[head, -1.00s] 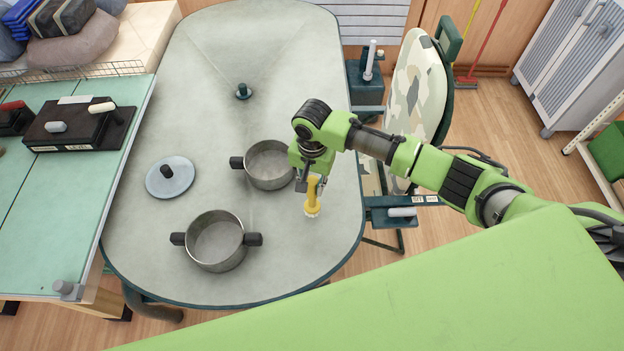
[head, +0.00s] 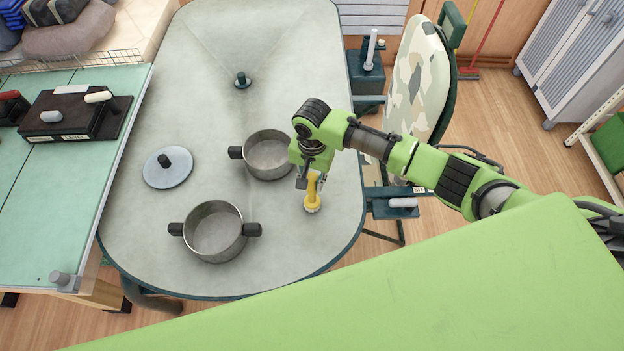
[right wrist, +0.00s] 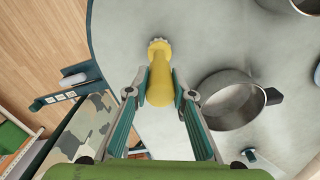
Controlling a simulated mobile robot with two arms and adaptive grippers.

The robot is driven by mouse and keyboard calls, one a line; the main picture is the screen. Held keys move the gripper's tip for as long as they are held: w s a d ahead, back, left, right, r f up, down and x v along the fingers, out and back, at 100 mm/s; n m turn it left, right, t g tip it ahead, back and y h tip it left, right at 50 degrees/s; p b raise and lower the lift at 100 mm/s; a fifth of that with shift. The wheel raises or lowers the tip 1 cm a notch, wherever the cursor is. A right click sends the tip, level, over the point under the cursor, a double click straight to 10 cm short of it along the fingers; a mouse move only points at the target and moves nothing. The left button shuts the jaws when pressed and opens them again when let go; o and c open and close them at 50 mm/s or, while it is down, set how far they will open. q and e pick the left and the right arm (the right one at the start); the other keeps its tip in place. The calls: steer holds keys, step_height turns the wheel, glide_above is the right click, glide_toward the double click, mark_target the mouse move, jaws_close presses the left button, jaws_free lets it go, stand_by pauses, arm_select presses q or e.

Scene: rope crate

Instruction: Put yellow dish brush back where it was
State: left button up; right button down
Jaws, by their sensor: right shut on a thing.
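The yellow dish brush (head: 312,194) hangs bristle end down at the right part of the grey table (head: 290,240) in the head view. In the right wrist view the yellow dish brush (right wrist: 160,80) lies between the two fingers, its pale bristle end farthest from the hand. My right gripper (head: 308,180) is shut on the brush's handle; it also shows in the right wrist view (right wrist: 160,92). I cannot tell whether the bristles touch the table top. My left gripper is not in view.
A pot (head: 267,155) stands just left of my right gripper and a second pot (head: 214,232) nearer. A lid (head: 167,168) and a small dark green knobbed item (head: 242,80) rest on the table.

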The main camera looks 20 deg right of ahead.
steer(key=shift+f, duration=0.5)
steer(key=c, duration=1.7)
jaws_free()
step_height(320, 180, up, 12)
steer(key=shift+s, duration=0.1)
